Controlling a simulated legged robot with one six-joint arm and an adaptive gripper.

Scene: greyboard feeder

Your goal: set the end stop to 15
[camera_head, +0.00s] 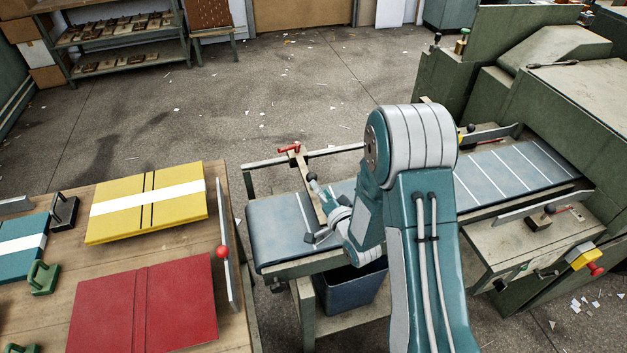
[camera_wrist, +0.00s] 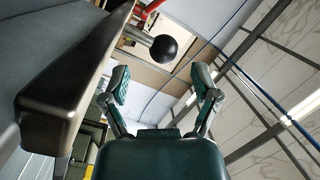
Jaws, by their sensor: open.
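The end stop is a tan bar (camera_head: 303,174) lying across the blue conveyor belt (camera_head: 275,228), with a red clamp lever (camera_head: 289,149) at its far end on the rail. In the wrist view a black ball knob (camera_wrist: 164,48) on a short metal stem stands out beside a dark bar (camera_wrist: 60,95). The red lever (camera_wrist: 150,8) shows behind it. My gripper (camera_wrist: 163,84) is open and empty. Its two fingers are spread, and the knob appears ahead between them, apart from both. In the head view my wrist hides part of the belt and bar. No scale number is readable.
A workbench at the left holds a yellow board (camera_head: 145,200), a red board (camera_head: 145,308) and green clamps. A blue bin (camera_head: 350,288) stands under the belt. The green machine (camera_head: 560,95) stands at the right. Open floor lies behind the belt.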

